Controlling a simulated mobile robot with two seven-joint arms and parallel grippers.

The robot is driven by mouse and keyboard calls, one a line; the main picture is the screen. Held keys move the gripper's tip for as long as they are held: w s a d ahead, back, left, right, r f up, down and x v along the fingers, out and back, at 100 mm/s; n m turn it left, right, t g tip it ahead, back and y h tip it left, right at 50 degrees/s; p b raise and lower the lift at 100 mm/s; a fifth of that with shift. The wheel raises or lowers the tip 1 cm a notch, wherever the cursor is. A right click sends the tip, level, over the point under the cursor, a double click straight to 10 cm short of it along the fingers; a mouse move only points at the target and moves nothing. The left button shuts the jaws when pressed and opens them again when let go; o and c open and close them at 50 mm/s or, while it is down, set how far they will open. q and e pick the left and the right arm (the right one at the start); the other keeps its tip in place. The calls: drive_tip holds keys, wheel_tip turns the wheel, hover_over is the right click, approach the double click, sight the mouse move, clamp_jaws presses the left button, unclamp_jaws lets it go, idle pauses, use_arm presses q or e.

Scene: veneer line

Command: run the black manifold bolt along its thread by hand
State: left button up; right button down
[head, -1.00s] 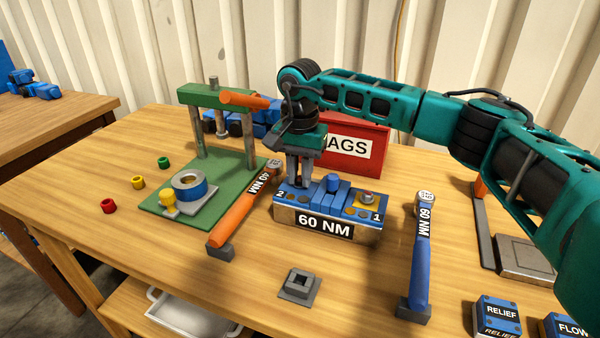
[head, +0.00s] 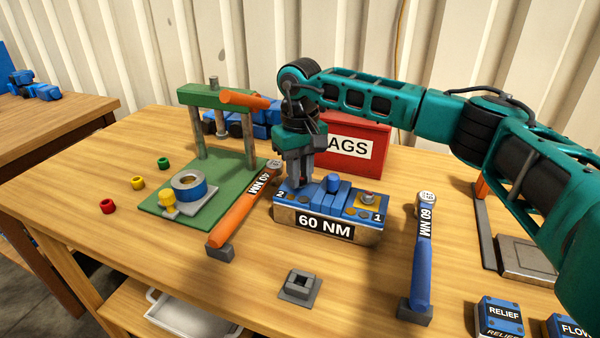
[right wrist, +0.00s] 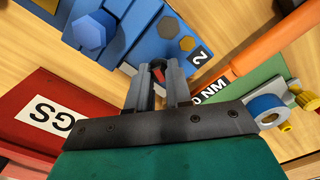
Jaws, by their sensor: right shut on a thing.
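The blue manifold block (head: 312,210) stands on the bench with a "60 NM" label on its front and the marks 2 and 1 at its ends. My right gripper (head: 300,184) points down over the end marked 2, beside the block's raised blue middle. Its fingers are closed on a small dark piece with some red, seen between them in the right wrist view (right wrist: 158,74); I take this to be the black manifold bolt. The fingers hide most of it, so its thread and depth cannot be told. The manifold also shows in the right wrist view (right wrist: 150,45). My left gripper is out of view.
An orange torque wrench (head: 236,218) lies left of the manifold, a blue one (head: 420,250) right. A red tag box (head: 375,137) stands behind. A green press (head: 200,98) is at the left. A small grey fixture (head: 299,286) sits in front, with clear bench around it.

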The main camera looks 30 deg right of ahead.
drive_tip(key=shift+n, duration=0.7)
drive_tip(key=c, duration=1)
unclamp_jaws()
drive_tip(key=shift+c, duration=0.2)
drive_tip(key=shift+r, duration=0.15)
wheel_tip(320, 180, up, 13)
drive_tip(key=shift+f, duration=0.2)
